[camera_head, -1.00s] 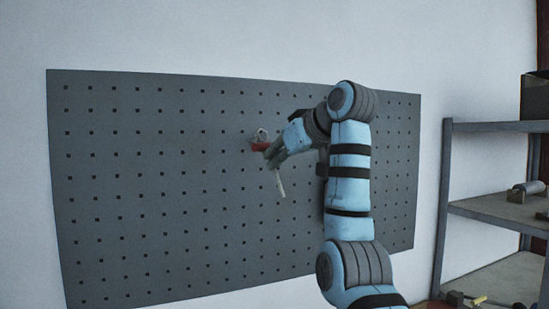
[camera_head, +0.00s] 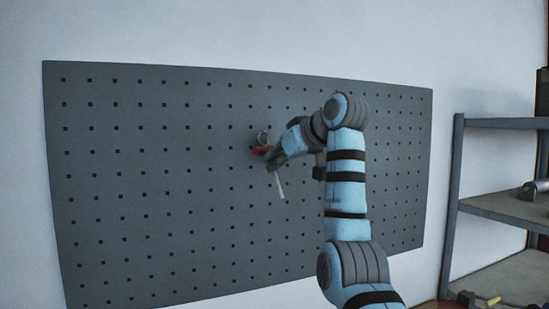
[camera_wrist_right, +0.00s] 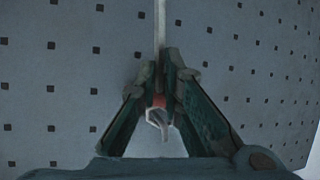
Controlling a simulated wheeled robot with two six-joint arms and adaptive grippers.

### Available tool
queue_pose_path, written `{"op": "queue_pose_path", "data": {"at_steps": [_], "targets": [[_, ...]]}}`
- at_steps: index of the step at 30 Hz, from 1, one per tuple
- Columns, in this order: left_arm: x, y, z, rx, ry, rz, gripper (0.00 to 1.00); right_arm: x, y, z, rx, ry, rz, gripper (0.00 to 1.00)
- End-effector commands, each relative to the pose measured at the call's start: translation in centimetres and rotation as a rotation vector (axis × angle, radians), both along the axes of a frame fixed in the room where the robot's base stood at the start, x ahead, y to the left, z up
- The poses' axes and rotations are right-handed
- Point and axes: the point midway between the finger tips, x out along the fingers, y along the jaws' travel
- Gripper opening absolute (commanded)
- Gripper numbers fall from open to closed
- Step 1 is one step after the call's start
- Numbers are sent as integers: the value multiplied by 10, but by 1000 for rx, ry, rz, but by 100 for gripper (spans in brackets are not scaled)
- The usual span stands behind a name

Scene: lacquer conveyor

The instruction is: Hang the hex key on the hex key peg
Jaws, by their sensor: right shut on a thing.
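The hex key (camera_head: 280,185) is a thin pale shaft with a ring-shaped end (camera_head: 263,138) at its top, held in front of the pegboard. My right gripper (camera_head: 270,156) is shut on it below the ring, and the shaft hangs down with a slight tilt. In the right wrist view the shaft (camera_wrist_right: 160,25) runs away between the closed fingertips (camera_wrist_right: 163,75), and the pale ring (camera_wrist_right: 156,116) shows between the fingers. A small red part (camera_head: 259,149) sits by the ring; I cannot tell whether it is the peg or touches the ring. My left gripper is out of view.
The grey perforated pegboard (camera_head: 150,190) covers much of the wall, and its left side is bare. A metal shelf rack (camera_head: 456,190) with a few items on it stands at the right.

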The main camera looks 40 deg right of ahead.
Motion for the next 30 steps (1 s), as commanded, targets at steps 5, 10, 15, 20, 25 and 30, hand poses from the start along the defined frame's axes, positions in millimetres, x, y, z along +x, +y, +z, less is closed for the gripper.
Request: {"op": "queue_pose_path", "data": {"at_steps": [5,10,15,20,25,30], "targets": [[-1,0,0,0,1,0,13,-1,-1,0,1,1,-1,0],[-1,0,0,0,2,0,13,-1,-1,0,0,0,-1,0],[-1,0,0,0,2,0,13,0,0,0,0,0,1,20],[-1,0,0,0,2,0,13,0,1,0,0,0,1,31],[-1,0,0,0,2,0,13,1,1,0,0,1,2,31],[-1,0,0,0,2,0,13,1,1,0,0,0,2,31]]}}
